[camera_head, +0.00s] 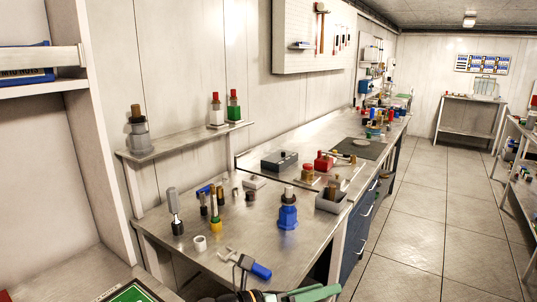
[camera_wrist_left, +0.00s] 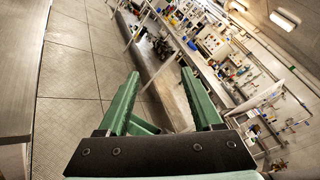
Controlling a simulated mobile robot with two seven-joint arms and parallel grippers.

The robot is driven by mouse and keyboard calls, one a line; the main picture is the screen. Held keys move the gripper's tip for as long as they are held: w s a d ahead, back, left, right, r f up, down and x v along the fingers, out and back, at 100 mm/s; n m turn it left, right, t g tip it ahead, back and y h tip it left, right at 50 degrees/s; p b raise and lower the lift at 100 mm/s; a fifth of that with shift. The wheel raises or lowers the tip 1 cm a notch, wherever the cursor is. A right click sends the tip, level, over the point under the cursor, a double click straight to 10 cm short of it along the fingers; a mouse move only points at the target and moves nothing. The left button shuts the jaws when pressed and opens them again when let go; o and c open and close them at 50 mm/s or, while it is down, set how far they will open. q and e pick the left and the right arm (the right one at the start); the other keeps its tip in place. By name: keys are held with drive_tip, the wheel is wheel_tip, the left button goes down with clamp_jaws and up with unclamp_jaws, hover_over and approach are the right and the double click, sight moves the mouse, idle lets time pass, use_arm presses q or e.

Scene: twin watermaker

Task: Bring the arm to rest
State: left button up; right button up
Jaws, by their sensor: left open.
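My left gripper (camera_head: 308,293) shows at the bottom edge of the head view, in front of the near metal bench, with its green fingers pointing right. Most of its arm is cut off by the frame. In the left wrist view my left gripper (camera_wrist_left: 160,88) is open, its two green fingers wide apart with nothing between them. Beyond the fingers are floor and benches, tilted in the picture. My right gripper is in neither view.
The near metal bench (camera_head: 185,262) carries a blue bottle-like part (camera_head: 288,213), a blue-handled tool (camera_head: 258,269), a white ring (camera_head: 200,243) and several small parts. The tiled floor (camera_head: 410,235) at right is clear.

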use_arm(q)
drive_tip(key=s+a+f+n+t+y, duration=0.3)
drive_tip(key=s+a+f+n+y, duration=0.3)
drive_tip(key=f+n, duration=0.7)
drive_tip(key=s+a+f+n+t+y, duration=0.3)
drive_tip(key=a+f+n, duration=0.55)
drive_tip(key=n, duration=1.05)
drive_tip(key=s+a+f+n+g+y, duration=0.2)
drive_tip(key=s+a+f+n+y, duration=0.2)
drive_tip(key=s+a+f, duration=0.5)
drive_tip(key=s+a+n, duration=0.2)
drive_tip(key=s+a, duration=0.1)
drive_tip(key=shift+s+n+g+p, duration=0.2)
drive_tip(key=shift+n+g+p, duration=0.15)
drive_tip(key=shift+n+g, duration=0.05)
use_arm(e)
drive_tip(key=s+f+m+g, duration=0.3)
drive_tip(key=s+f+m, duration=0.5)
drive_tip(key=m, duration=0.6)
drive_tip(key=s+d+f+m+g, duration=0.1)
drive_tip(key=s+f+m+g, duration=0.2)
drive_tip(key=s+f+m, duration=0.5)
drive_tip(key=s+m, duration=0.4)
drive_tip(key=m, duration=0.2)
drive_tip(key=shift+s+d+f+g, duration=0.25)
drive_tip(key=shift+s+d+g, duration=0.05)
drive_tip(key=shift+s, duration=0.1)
